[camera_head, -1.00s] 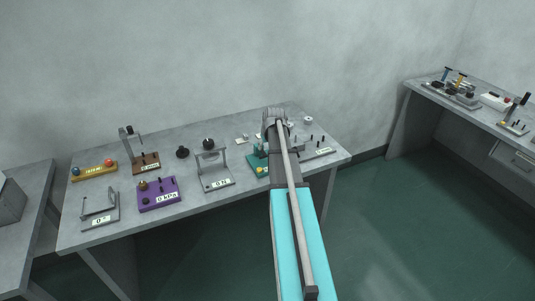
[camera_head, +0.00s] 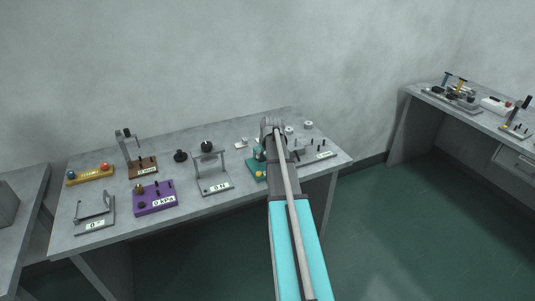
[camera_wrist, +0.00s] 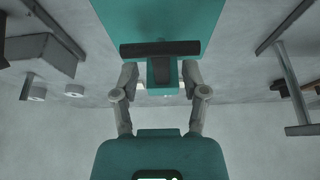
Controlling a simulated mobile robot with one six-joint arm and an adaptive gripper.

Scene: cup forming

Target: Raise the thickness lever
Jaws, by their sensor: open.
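A green machine (camera_head: 256,170) stands on the right half of the long table, partly hidden behind my arm. In the wrist view its broad teal surface (camera_wrist: 155,18) fills the top, with a dark crossbar (camera_wrist: 160,48) and a short dark stem (camera_wrist: 160,74) below. My gripper (camera_wrist: 160,72) is open, with one grey finger on each side of the stem. I cannot tell whether the fingers touch it. In the head view my gripper (camera_head: 271,128) is over the machine. No label there is readable as thickness, so I cannot confirm which part is the thickness lever.
A grey frame (camera_head: 213,181), a purple box (camera_head: 153,203) and a brown stand (camera_head: 142,171) are to the left on the table. White rolls (camera_head: 308,125) lie behind to the right. A second bench (camera_head: 473,114) stands at far right; green floor is clear between.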

